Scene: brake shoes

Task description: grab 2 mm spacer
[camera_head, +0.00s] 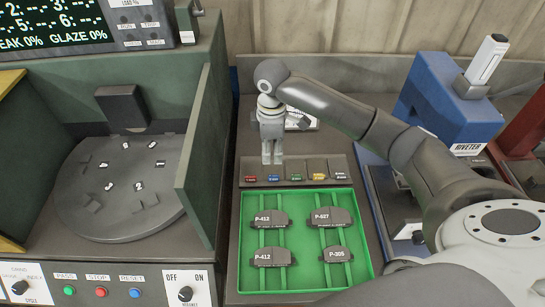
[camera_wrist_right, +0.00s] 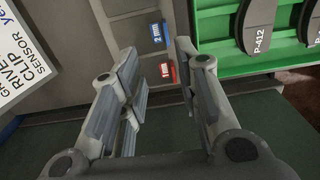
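A spacer rack (camera_head: 305,168) with a row of colored labels stands behind the green tray. The blue "2 mm" label (camera_head: 273,178) is second from the left; it also shows in the right wrist view (camera_wrist_right: 157,35), next to the red "1 mm" label (camera_wrist_right: 166,70). I cannot make out a separate spacer piece at the 2 mm slot. My right gripper (camera_head: 272,160) points down over the rack's left end, behind the blue label. In the right wrist view its fingers (camera_wrist_right: 155,62) are apart with nothing between them. My left gripper is not in view.
The green tray (camera_head: 245,240) in front holds several dark brake shoes with P-numbers. A round turntable (camera_head: 125,215) stands in a green-walled machine at left. A blue riveter (camera_head: 440,100) stands at right. A white text sign (camera_wrist_right: 22,50) is at left in the wrist view.

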